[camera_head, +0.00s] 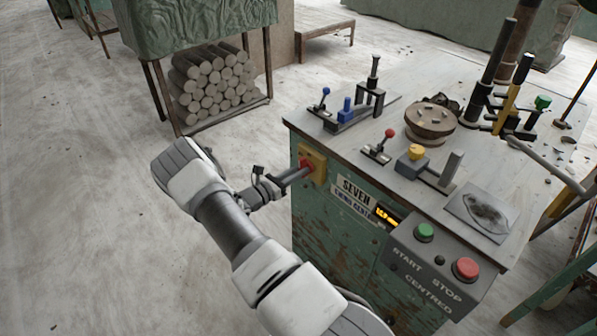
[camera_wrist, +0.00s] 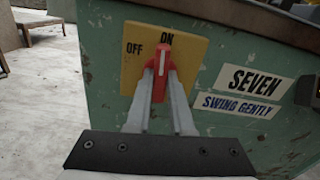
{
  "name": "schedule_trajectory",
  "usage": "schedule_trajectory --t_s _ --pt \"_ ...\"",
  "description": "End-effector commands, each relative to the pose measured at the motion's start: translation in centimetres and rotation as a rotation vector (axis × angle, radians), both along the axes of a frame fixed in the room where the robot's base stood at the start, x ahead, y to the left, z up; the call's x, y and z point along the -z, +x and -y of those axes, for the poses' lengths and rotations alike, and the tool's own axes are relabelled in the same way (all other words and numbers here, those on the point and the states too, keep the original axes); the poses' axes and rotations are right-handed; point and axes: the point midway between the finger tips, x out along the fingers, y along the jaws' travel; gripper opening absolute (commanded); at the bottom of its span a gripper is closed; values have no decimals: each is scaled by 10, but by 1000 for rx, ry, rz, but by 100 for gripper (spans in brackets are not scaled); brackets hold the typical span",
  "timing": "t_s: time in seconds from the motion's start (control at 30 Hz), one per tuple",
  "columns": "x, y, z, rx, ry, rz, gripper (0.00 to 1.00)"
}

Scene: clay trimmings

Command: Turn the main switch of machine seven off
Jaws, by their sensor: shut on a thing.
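The main switch is a red rotary handle (camera_wrist: 160,60) on a yellow plate (camera_wrist: 197,52), on the green side of machine seven (camera_head: 340,235). In the wrist view the plate reads OFF at the left and apparently ON at the top. The white mark on the handle points up, toward the top label. My gripper (camera_wrist: 162,88) has its two fingers on either side of the handle, shut on it. In the head view my gripper (camera_head: 300,172) reaches the yellow plate (camera_head: 318,162) from the left and partly hides the red handle (camera_head: 307,166).
A label SEVEN (camera_wrist: 256,80) is right of the switch. A sloped panel has a green START button (camera_head: 424,231) and a red STOP button (camera_head: 466,268). Levers and a round wheel (camera_head: 430,120) stand on the machine top. Floor left of the machine is clear.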

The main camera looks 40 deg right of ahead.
Motion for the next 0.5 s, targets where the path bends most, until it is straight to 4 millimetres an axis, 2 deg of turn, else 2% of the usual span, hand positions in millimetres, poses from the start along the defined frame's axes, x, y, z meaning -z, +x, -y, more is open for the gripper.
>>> schedule_trajectory --t_s 0.5 --pt "1 1 -1 -1 -36 -457 0"
